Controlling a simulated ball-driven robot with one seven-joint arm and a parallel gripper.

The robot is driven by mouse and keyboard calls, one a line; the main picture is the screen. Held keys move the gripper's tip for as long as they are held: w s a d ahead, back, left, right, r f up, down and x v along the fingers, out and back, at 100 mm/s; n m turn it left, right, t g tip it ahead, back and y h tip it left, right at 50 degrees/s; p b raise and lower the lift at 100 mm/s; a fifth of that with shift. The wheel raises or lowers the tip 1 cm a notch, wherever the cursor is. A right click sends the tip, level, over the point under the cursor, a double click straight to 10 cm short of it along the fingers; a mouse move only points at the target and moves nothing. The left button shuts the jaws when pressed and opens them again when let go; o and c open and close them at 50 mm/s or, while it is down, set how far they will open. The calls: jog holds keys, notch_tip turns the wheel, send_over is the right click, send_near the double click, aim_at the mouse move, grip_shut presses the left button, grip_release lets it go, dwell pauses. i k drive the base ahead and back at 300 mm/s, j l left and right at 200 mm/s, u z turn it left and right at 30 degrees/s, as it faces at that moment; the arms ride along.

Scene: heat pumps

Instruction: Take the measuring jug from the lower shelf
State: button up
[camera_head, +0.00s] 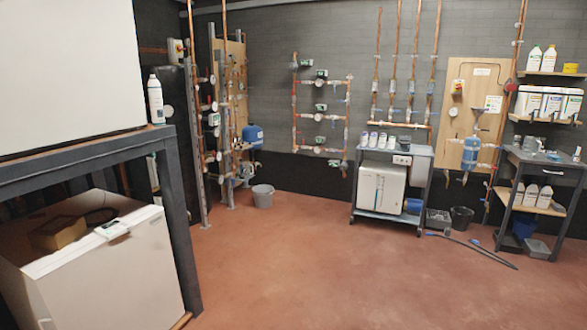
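My gripper is not in view. At the right stands a dark metal bench (553,168) with a wooden lower shelf (550,211). Several white containers (531,194) stand upright on that lower shelf; they are too small to tell whether one is a measuring jug. A clear bluish vessel (530,144) stands on top of the bench, and I cannot tell exactly what it is. I cannot make out a measuring jug for certain anywhere in this view.
A grey cart (421,160) holds a white unit in the middle back. A dark frame (172,215) and a white cabinet (110,275) fill the left foreground. A grey bucket (263,196) stands by the wall. A dark hose (480,249) lies before the bench.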

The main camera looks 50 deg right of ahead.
aim_at(248, 165)
jog(key=z, duration=1.15)
jog(key=i+j+u, duration=0.1)
jog(key=i, duration=1.45)
jog(key=i+l+z, duration=0.1)
jog(key=i+z, duration=0.15)
jog(key=i, duration=0.3)
jog(key=i+z, duration=0.25)
jog(key=i, duration=0.3)
jog(key=i+j+z, duration=0.25)
jog(key=i, duration=0.25)
jog(key=i+j+z, duration=0.25)
jog(key=i, duration=0.3)
jog(key=i+l+u, duration=0.1)
jog(key=i, duration=0.35)
jog(key=i+l, duration=0.2)
jog(key=i, duration=0.3)
jog(key=i+l+u, duration=0.15)
jog(key=i, duration=0.3)
jog(key=i+j+u, duration=0.25)
jog(key=i, duration=0.9)
jog(key=i+j+u, duration=0.1)
jog(key=i+u, duration=0.2)
jog(key=i, duration=0.9)
jog(key=i+l, duration=0.1)
jog(key=i, duration=0.65)
jog(key=i+l+u, duration=0.1)
jog(key=i, duration=0.7)
